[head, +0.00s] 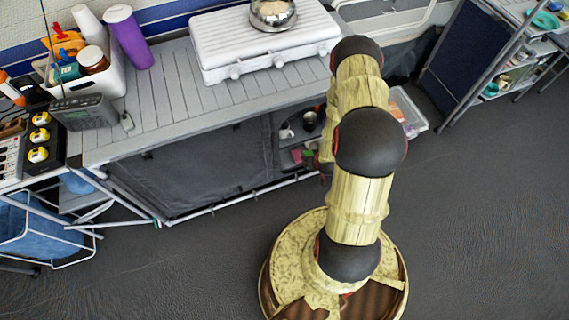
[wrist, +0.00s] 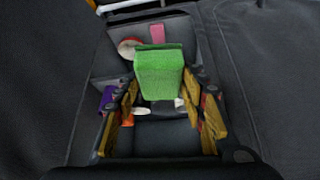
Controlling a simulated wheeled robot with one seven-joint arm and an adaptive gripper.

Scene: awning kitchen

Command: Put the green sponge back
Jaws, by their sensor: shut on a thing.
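The green sponge (wrist: 160,75) is upright between the fingers of my gripper (wrist: 160,92) in the wrist view. My gripper is shut on it, with a finger at each side. Beyond the sponge is the dark fabric compartment under the counter, holding a few small things. The open shelf compartment (head: 290,170) also shows in the head view, where my arm hides my gripper. A small green patch shows there beside a pink item (head: 308,154); I cannot tell whether it is the sponge.
In the compartment, the wrist view shows a pink item (wrist: 157,33), a red-and-white round thing (wrist: 129,47) and a purple thing (wrist: 107,98). Dark fabric walls stand close on both sides. A clear bin (head: 407,112) stands right of my arm, with open floor in front.

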